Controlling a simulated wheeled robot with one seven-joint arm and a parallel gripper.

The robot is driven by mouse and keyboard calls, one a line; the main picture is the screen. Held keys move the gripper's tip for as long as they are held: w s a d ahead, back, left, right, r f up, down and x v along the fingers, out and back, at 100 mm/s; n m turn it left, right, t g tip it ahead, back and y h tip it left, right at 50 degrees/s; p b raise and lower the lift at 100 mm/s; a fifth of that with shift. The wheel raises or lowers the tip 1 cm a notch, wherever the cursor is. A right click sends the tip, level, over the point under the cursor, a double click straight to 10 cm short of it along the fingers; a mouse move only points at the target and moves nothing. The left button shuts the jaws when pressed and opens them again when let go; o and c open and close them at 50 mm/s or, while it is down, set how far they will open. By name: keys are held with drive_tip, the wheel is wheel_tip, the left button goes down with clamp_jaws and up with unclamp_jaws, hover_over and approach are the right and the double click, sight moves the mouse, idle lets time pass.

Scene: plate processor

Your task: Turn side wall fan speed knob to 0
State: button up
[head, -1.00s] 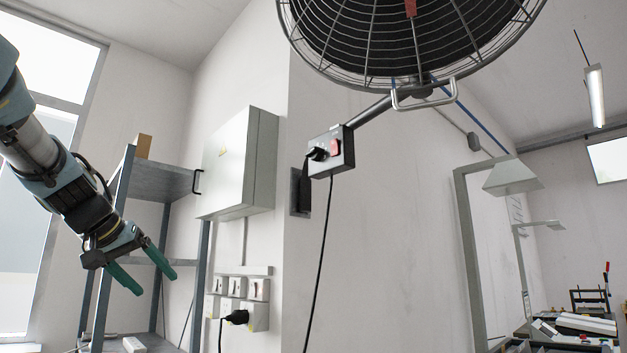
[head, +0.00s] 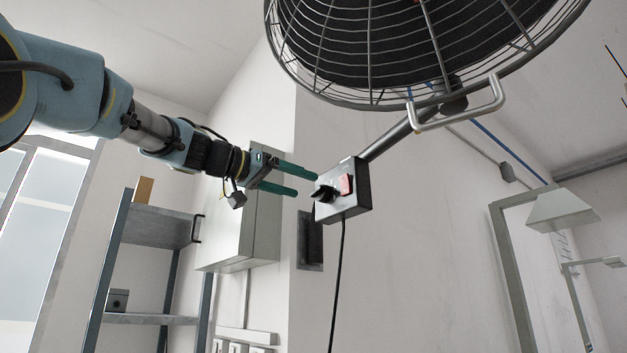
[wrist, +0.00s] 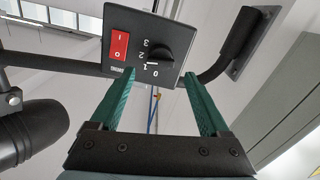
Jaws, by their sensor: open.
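The fan's control box (head: 349,199) is a small dark box on the fan's arm, with a black speed knob (head: 324,193) and a red switch (head: 346,184). In the wrist view the knob (wrist: 154,52) sits beside printed numbers 0 to 3, and the red switch (wrist: 119,45) is left of it. Which number the knob points at I cannot tell for sure. My gripper (head: 307,183) has two green fingers, open and empty, just left of the knob and pointing at it. In the wrist view the fingers (wrist: 163,82) lie on either side below the knob, apart from it.
The caged wall fan (head: 415,45) hangs above the box on a dark bar (head: 388,138). A black cable (head: 337,280) hangs below the box. A grey cabinet (head: 262,220) and a metal shelf (head: 155,230) stand behind my arm. The space right of the box is clear.

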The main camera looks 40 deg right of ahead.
sight(320, 192)
drive_tip(key=d+p, duration=0.2)
drive_tip(key=d, duration=0.2)
drive_tip(key=shift+s+d+f, duration=0.1)
drive_tip(key=shift+s+d, duration=0.05)
drive_tip(key=shift+d, duration=0.25)
clamp_jaws()
idle(0.4)
